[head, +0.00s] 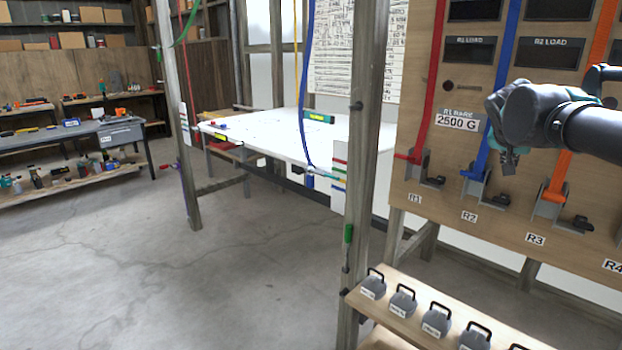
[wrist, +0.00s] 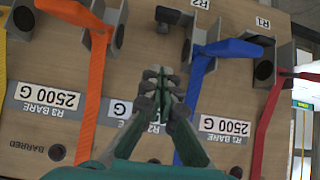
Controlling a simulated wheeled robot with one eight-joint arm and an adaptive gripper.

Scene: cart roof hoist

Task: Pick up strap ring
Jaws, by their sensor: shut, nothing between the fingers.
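My gripper (head: 508,158) is in front of the upright wooden board at the right, near the lower part of the blue R2 strap. In the wrist view my gripper (wrist: 160,78) has its fingertips together, with nothing between them. It points at bare board between the blue strap (wrist: 196,85) and the orange strap (wrist: 94,85). Each strap runs into a grey bracket; the blue one enters the R2 bracket (head: 473,185). I cannot make out a separate strap ring in either view. Another blue strap (head: 303,90) hangs by the white panel, its end too small to tell.
The wooden board (head: 415,190) carries a red strap (head: 432,90) at R1 and load displays. A timber post (head: 366,130) stands left of it. Below is a shelf (head: 400,320) with several grey weights. A white panel (head: 270,135) lies behind the post. The concrete floor at left is clear.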

